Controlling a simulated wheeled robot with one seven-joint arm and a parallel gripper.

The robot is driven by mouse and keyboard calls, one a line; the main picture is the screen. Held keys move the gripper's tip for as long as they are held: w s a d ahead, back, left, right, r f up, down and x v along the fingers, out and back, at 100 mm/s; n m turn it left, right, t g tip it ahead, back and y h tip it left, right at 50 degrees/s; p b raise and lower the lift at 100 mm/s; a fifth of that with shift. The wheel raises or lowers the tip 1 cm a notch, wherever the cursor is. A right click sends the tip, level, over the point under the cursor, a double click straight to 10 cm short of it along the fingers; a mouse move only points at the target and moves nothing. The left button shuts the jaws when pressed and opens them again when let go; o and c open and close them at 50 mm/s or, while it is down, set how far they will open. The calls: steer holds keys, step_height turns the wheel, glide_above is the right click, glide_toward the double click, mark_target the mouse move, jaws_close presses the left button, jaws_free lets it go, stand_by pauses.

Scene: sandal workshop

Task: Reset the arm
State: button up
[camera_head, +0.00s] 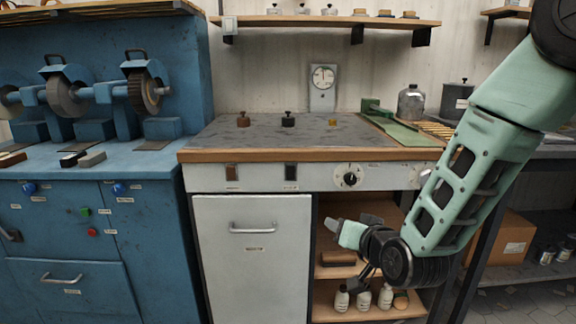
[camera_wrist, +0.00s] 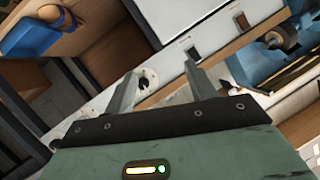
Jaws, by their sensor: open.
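My arm (camera_head: 470,180) comes in from the upper right of the head view and bends at a dark joint low in front of the bench. My gripper (camera_head: 347,235) is in front of the open shelf under the counter, to the right of the white cabinet door. In the wrist view my gripper (camera_wrist: 160,80) shows two grey fingers spread well apart. Nothing is between them. Beyond them are the bench front and a round knob, seen tilted.
A wood-edged grey counter (camera_head: 300,140) stands above a white door (camera_head: 253,258) and an open shelf with white bottles (camera_head: 363,299). A blue grinding machine (camera_head: 90,180) stands at left. Another table is at right, with a cardboard box (camera_head: 503,238) beneath.

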steer(key=s+a+n+g, duration=0.25)
steer(key=s+g, duration=0.25)
steer(key=s, duration=0.6)
steer(key=s+a+n+g, duration=0.2)
steer(key=s+n+g, duration=0.25)
steer(key=s, duration=0.55)
steer(key=s+d+r+n+g+h, duration=0.1)
steer(key=s+d+n+g+h, duration=0.2)
steer(key=s, duration=0.8)
step_height(320, 180, up, 21)
steer(key=d+g+p, duration=0.1)
steer(key=p, duration=1.9)
steer(key=shift+s+d+f+m, duration=0.2)
steer(key=shift+d+m, duration=0.1)
steer(key=shift+m, duration=0.1)
